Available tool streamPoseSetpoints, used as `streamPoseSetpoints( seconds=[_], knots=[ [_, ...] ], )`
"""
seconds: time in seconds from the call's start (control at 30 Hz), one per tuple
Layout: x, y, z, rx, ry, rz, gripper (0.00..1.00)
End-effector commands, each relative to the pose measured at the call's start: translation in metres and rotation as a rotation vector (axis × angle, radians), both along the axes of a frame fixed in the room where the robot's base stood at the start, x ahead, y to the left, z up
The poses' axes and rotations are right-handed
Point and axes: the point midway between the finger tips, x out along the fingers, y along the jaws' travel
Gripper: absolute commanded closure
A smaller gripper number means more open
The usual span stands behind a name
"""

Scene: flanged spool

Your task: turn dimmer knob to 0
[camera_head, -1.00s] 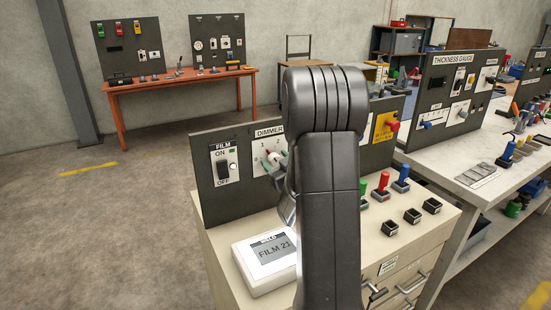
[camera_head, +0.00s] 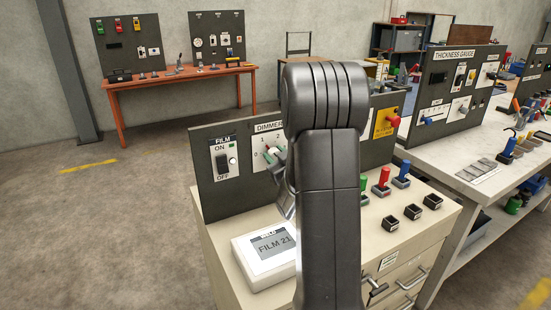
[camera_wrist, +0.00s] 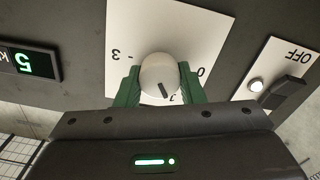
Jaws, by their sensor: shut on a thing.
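The dimmer knob (camera_wrist: 159,73) is a round white knob on a white dial plate (camera_wrist: 195,30), upside down in the wrist view. My gripper (camera_wrist: 158,85) is shut on the knob, with one green finger on each side. The knob's dark pointer mark points down and slightly right, towards a partly hidden numeral that looks like 1. The 3 is at the left and the 0 at the right. In the head view the dial plate (camera_head: 258,140) shows 0, 1 and 2 at its left and top; my arm hides the rest.
The film switch (camera_head: 222,164) with a lit lamp is left of the dial. Colored-handled pieces (camera_head: 382,180) and black sockets (camera_head: 413,213) are to the right. A green-digit display (camera_wrist: 25,63) adjoins the dial.

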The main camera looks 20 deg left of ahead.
Motion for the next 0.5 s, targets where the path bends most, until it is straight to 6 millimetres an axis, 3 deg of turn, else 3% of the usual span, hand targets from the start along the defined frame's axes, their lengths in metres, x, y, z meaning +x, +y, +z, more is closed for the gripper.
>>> streamPoseSetpoints(
  seconds=[0.5],
  knots=[
    [-0.001,0.0008,-0.0087,-0.249,-0.289,-0.001,0.88]
  ],
)
